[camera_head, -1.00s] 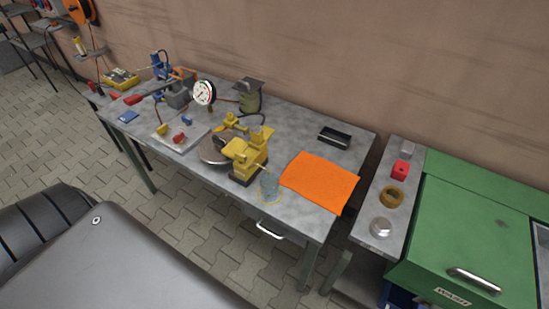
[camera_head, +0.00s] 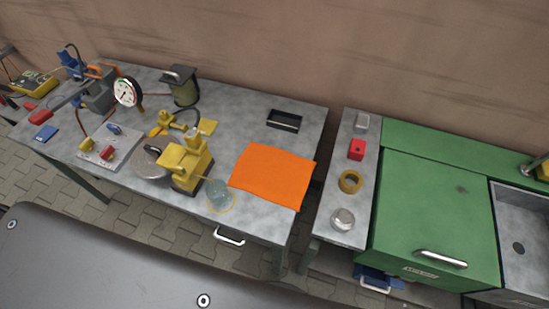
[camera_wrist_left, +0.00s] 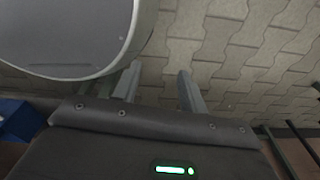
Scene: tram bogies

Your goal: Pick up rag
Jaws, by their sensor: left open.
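An orange rag (camera_head: 272,175) lies flat on the grey metal workbench (camera_head: 232,130), near its right end and front edge. My left gripper (camera_wrist_left: 158,82) shows only in the left wrist view. Its two fingers are apart with nothing between them, over the paved floor and away from the rag. My right gripper is in neither current view.
A narrow side table (camera_head: 327,195) with a tape roll (camera_head: 350,181) and a green wash cabinet (camera_head: 435,205) stand to the right.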

